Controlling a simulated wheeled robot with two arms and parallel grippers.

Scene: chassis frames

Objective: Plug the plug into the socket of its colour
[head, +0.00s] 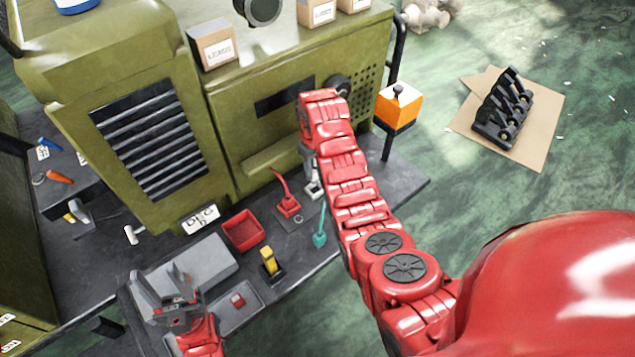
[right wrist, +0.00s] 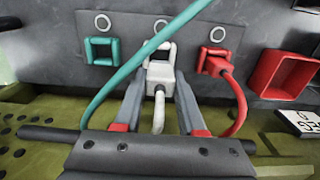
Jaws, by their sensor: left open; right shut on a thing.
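A white plug (right wrist: 160,78) with a white cable is held between the fingers of my right gripper (right wrist: 160,92). It is at the white socket (right wrist: 158,50), partly covering it; I cannot tell how far in it sits. The red plug (right wrist: 217,66) is at the red socket (right wrist: 211,56), its red cable curving down. The teal socket (right wrist: 101,51) looks empty. A teal plug (head: 320,239) lies nearer me in the head view, and its teal cable (right wrist: 140,55) crosses the right wrist view. My left gripper (head: 178,290) is open and empty over the bench's near left.
A red tray (head: 243,231), a yellow part on a black base (head: 269,262) and a grey plate with a red button (head: 237,300) stand on the dark bench. The green cabinet (head: 290,120) rises behind. An orange box (head: 399,106) is beside my right arm.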

